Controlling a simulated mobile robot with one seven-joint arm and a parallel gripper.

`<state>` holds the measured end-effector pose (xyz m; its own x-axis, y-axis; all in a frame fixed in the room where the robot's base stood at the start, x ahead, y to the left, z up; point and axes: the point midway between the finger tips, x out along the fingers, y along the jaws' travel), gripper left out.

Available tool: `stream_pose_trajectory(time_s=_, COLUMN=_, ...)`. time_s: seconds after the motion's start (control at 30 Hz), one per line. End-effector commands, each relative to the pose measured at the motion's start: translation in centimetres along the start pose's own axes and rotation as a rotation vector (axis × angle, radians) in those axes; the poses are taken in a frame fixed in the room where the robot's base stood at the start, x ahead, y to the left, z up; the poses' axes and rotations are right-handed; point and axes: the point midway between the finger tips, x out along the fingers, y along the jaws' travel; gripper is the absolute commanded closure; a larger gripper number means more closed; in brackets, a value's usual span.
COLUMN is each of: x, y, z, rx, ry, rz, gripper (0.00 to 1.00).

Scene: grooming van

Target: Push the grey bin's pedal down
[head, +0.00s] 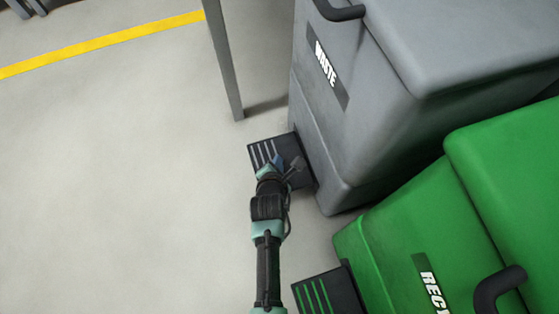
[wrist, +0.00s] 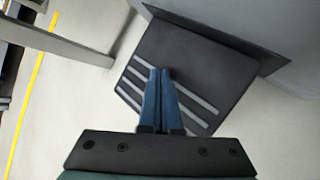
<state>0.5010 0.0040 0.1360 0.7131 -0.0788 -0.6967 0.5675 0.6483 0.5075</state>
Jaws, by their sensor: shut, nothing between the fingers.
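The grey bin (head: 385,110), labelled WASTE, stands upright at the upper right of the head view. Its pedal (head: 262,152) is a black plate with light stripes, sticking out low from the bin's front; it also shows large in the wrist view (wrist: 185,52). My gripper (head: 277,162) is over the pedal and covers part of it. In the wrist view its two blue fingers (wrist: 161,75) are together, empty, with the tips over the striped plate. I cannot tell whether the tips touch the pedal.
A green bin (head: 400,235) stands close on the right, with its own black striped pedal (head: 328,292) near my arm. A grey post (head: 224,60) rises left of the grey bin. The floor to the left is clear, with a yellow line (head: 100,43).

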Motion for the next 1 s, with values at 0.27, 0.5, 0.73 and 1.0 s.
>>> stream_pose_trajectory(time_s=0.27, x=0.21, y=-0.15, z=-0.15, rx=-0.001, ry=0.000, rz=0.000, gripper=1.00)
stream_pose_trajectory(time_s=0.5, x=0.41, y=-0.30, z=-0.29, rx=-0.001, ry=0.000, rz=0.000, gripper=1.00)
stream_pose_trajectory(time_s=0.73, x=0.61, y=-0.45, z=-0.43, rx=-0.001, ry=0.000, rz=0.000, gripper=1.00)
stream_pose_trajectory(time_s=1.0, x=0.85, y=-0.65, z=-0.62, rx=-0.001, ry=0.000, rz=-0.001, gripper=1.00)
